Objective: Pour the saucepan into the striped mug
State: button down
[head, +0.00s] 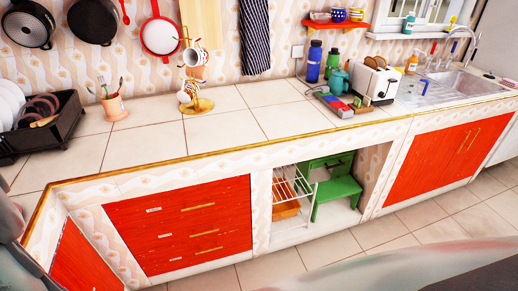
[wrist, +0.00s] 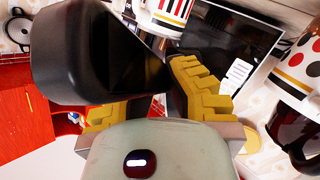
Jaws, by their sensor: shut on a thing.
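In the wrist view my gripper (wrist: 160,98) has its yellow fingers closed on a thick black part, seemingly the handle of the saucepan (wrist: 85,55). It fills the upper left close to the camera; the pan's bowl and contents cannot be made out. The striped mug (wrist: 168,12), white with red and black stripes, shows at the top edge, beyond the black part and apart from my fingers. In the head view several mugs hang on a gold mug stand (head: 197,104) on the counter; which is the striped one is too small to tell. My gripper is not visible there.
A dotted mug (wrist: 290,58) and a dark mug (wrist: 302,140) are close at the right in the wrist view. On the counter stand a utensil pot (head: 114,108), a black dish rack (head: 62,122) and a toaster (head: 374,84). Pans hang on the wall. Counter beside the stand is clear.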

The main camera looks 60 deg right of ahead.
jog(key=shift+a+r+m+y, duration=0.1)
jog(key=shift+m+y, duration=0.2)
jog(key=shift+m, duration=0.1)
dwell(0.6)
jog(key=shift+w+d+r+m+g+y, duration=0.1)
jog(key=shift+w+d+m+g+y, duration=0.1)
jog(key=shift+d+m+g+y, duration=0.4)
dwell(1.1)
